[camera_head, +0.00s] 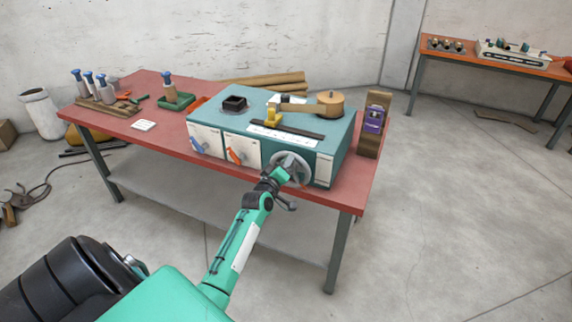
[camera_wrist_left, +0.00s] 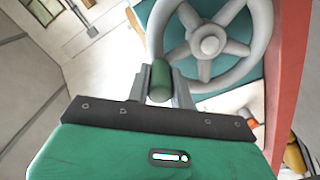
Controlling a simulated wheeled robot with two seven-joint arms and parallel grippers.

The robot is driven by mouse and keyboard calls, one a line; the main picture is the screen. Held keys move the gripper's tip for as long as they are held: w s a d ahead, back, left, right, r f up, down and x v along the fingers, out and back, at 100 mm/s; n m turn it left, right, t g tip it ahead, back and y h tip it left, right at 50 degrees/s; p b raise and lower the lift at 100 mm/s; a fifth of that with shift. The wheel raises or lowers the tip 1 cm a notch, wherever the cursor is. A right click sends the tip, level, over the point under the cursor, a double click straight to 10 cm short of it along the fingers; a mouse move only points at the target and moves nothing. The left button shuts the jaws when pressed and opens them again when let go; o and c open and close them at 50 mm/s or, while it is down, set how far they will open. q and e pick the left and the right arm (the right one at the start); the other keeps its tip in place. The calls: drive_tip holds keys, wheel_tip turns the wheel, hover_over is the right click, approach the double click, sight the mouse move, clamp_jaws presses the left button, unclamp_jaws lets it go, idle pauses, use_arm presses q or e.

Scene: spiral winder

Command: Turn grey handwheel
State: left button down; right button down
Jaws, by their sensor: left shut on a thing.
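The grey handwheel (camera_head: 303,166) is mounted on the front right of the teal winder (camera_head: 330,145). In the left wrist view the handwheel (camera_wrist_left: 254,50) shows several spokes, a round hub and a green handle (camera_wrist_left: 161,80) on its rim. My left gripper (camera_head: 281,176) reaches the wheel's left side. In the left wrist view my left gripper (camera_wrist_left: 160,88) has its fingers on both sides of the green handle and is shut on it. The fingertips are partly hidden behind the handle. My right gripper is not in view.
The winder stands on a red-topped workbench (camera_head: 172,146). A purple device (camera_head: 374,119) stands at the right. The floor in front of the bench is open.

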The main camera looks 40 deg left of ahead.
use_arm(q)
drive_tip(key=c, duration=1.2)
unclamp_jaws()
drive_tip(key=shift+c, duration=0.2)
drive_tip(key=shift+s+d+f, duration=0.1)
drive_tip(key=shift+s+f, duration=0.05)
drive_tip(key=shift+s, duration=0.45)
drive_tip(key=b+v, duration=0.2)
drive_tip(key=v, duration=1)
drive_tip(key=shift+s, duration=0.35)
